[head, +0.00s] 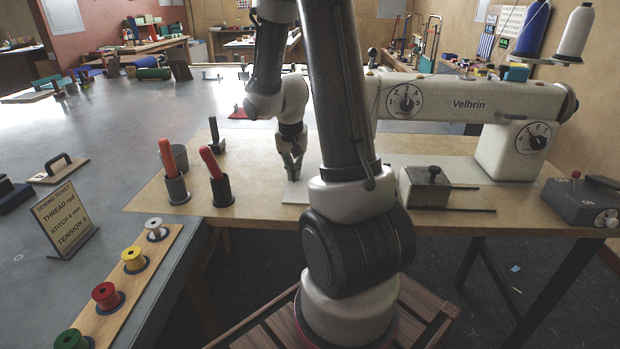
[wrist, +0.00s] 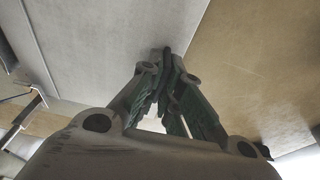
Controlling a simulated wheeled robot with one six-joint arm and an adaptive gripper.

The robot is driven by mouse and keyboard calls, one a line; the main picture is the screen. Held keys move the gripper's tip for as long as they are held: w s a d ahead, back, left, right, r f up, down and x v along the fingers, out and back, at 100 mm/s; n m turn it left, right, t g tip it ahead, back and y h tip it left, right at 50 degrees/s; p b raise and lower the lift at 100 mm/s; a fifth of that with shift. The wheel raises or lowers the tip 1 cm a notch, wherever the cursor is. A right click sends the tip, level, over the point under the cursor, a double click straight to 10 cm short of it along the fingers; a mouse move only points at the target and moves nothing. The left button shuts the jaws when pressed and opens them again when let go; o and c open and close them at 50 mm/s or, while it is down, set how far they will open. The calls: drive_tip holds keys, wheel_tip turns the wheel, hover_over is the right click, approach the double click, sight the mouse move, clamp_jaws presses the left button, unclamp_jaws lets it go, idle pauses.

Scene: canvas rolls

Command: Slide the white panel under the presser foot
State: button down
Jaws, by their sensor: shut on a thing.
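The white panel (head: 296,192) lies on the wooden machine table, mostly hidden behind my arm in the head view. In the wrist view the pale panel (wrist: 105,40) fills the upper left, with a straight edge against the tan tabletop. My gripper (head: 293,176) points down at the panel. Its green-padded fingers meet at the panel's edge in the wrist view (wrist: 166,58), shut on it; a small dark part shows at the tips. The white sewing machine (head: 470,103), marked Velbrin, stands to the right. Its presser foot is hidden behind my arm.
Red-handled tools in dark cups (head: 175,186) and (head: 219,187) stand left of my gripper. A metal box (head: 425,186) sits on the table's right part, and a grey control box (head: 582,200) at the far right. Thread spools (head: 106,296) line the left bench.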

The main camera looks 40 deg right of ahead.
drive_tip(key=shift+s+d, duration=0.1)
drive_tip(key=shift+s, duration=0.15)
drive_tip(key=shift+d, duration=0.1)
idle(0.4)
drive_tip(key=c, duration=1.9)
unclamp_jaws()
drive_tip(key=shift+s, duration=0.1)
drive_tip(key=shift+w+d+v, duration=0.15)
drive_tip(key=shift+v, duration=0.85)
drive_tip(key=shift+w+d+v, duration=0.1)
drive_tip(key=shift+d+v, duration=0.05)
drive_tip(key=shift+v, duration=0.8)
drive_tip(key=shift+r, duration=0.1)
drive_tip(key=o, duration=0.6)
drive_tip(key=shift+c, duration=0.2)
